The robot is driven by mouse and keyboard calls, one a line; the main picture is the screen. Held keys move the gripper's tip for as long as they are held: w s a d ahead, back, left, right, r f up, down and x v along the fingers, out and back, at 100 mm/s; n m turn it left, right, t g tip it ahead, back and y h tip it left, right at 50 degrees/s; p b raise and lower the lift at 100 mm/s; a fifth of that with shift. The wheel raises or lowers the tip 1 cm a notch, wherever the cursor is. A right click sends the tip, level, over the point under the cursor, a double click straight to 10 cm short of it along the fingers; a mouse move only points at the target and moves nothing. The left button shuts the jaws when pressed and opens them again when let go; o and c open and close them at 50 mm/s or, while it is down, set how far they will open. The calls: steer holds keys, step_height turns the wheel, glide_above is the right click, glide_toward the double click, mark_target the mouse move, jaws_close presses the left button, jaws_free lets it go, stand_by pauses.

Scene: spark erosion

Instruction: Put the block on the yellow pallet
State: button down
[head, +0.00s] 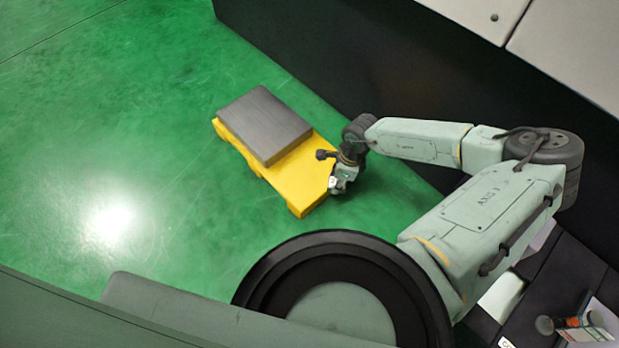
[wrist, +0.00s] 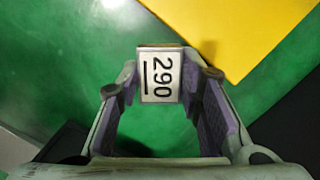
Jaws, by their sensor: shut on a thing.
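In the head view my gripper (head: 339,184) hangs at the right edge of the near end of the yellow pallet (head: 300,187). The block is small there and hard to make out. In the wrist view the pallet (wrist: 235,28) fills the upper right, and green floor shows behind and around the block. I cannot tell its height above the floor.
A large dark grey slab (head: 264,124) lies on the far part of the pallet; the near part is bare. A black wall or cabinet base (head: 330,60) runs behind on the right. The green floor (head: 120,130) to the left is clear.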

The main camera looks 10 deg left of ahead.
steer(key=s+a+f+m+b, duration=0.1)
steer(key=s+f+m+b, duration=0.2)
steer(key=s+f, duration=0.1)
steer(key=b, duration=0.3)
glide_above(309, 169)
steer(key=shift+s+d+f+t, duration=0.2)
steer(key=shift+f+t, duration=0.1)
steer(key=shift+f, duration=0.4)
steer(key=shift+w+f+b, duration=0.1)
steer(key=shift+f+b, duration=0.6)
steer(key=shift+f, duration=1)
steer(key=shift+f, duration=0.1)
steer(key=shift+f, duration=0.15)
steer(key=c, duration=1.1)
jaws_free()
